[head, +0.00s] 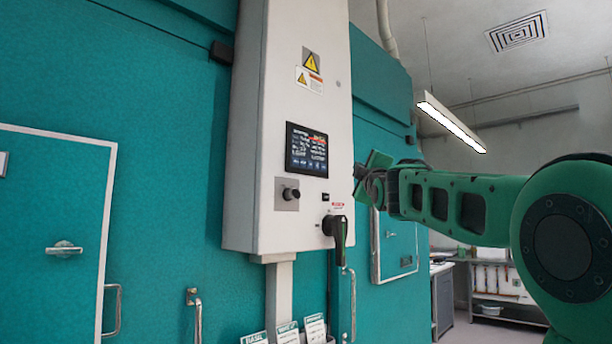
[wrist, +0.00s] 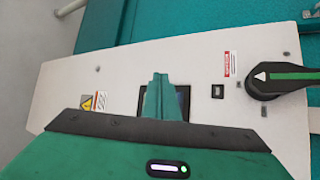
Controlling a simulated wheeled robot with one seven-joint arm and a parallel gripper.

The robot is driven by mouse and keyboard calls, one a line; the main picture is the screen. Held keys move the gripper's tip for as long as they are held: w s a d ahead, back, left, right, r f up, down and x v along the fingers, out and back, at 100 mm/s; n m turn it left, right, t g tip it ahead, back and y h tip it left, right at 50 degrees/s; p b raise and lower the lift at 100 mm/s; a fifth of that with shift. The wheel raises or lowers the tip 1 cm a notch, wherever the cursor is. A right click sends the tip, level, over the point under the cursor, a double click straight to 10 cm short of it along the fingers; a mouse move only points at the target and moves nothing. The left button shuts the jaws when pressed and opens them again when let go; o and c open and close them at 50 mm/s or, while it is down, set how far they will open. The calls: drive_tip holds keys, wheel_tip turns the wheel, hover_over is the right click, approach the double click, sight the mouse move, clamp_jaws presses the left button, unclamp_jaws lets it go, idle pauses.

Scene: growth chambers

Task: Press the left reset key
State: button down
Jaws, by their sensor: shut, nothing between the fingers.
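A dark display screen (head: 307,150) is set in the front of a tall white control box (head: 262,110). A row of small blue fields runs along its lower edge; their lettering is too small to read, so I cannot tell which is the left reset key. My gripper (head: 362,180) is to the right of the screen in the head view, apart from the box as far as I can tell. In the wrist view, my gripper's fingers (wrist: 158,84) are shut and empty, and cover much of the screen (wrist: 182,101).
Below the screen are a black knob (head: 291,194), a small black fitting (head: 326,197) and a large rotary handle (head: 336,228). The handle also stands out at the right of the wrist view (wrist: 262,84). Teal chamber walls (head: 170,170) flank the box. Leaflets (head: 288,332) stand below.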

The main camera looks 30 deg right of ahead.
sight(323, 167)
drive_tip(key=shift+w+a+r, duration=0.25)
drive_tip(key=shift+r, duration=0.35)
drive_tip(key=shift+w+a, duration=0.1)
drive_tip(key=shift+a, duration=0.05)
drive_tip(key=w+a, duration=0.3)
drive_tip(key=w, duration=0.5)
drive_tip(key=shift+w, duration=0.15)
idle(1.9)
drive_tip(key=shift+w+a, duration=0.1)
drive_tip(key=shift+w, duration=0.15)
